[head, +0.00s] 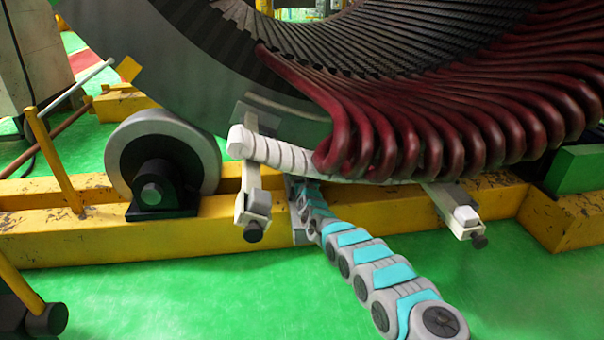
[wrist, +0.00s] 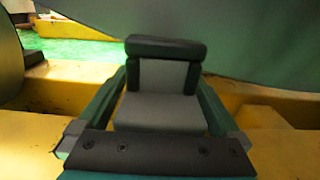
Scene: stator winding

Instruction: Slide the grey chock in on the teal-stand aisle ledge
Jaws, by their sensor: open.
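In the wrist view, a grey block shaped like a seat (wrist: 160,112), which looks like the grey chock, stands between the two green fingers of my gripper (wrist: 166,85). A dark bar (wrist: 165,48) lies across its top; I cannot tell whether it is part of the block. My gripper is open, one finger on each side of the block; contact is unclear. In the head view, my arm reaches in low under the white wrapped bar, and its end (head: 306,190) is largely hidden there. I cannot make out the chock or a teal-stand ledge in the head view.
The dark red coil ends (head: 450,130) and white wrapped bar (head: 300,158) overhang my arm. A grey roller (head: 205,150) stands at left on the yellow beam (head: 100,240). Two pale brackets (head: 245,205) (head: 452,205) jut forward. Green floor (head: 180,300) is clear in front.

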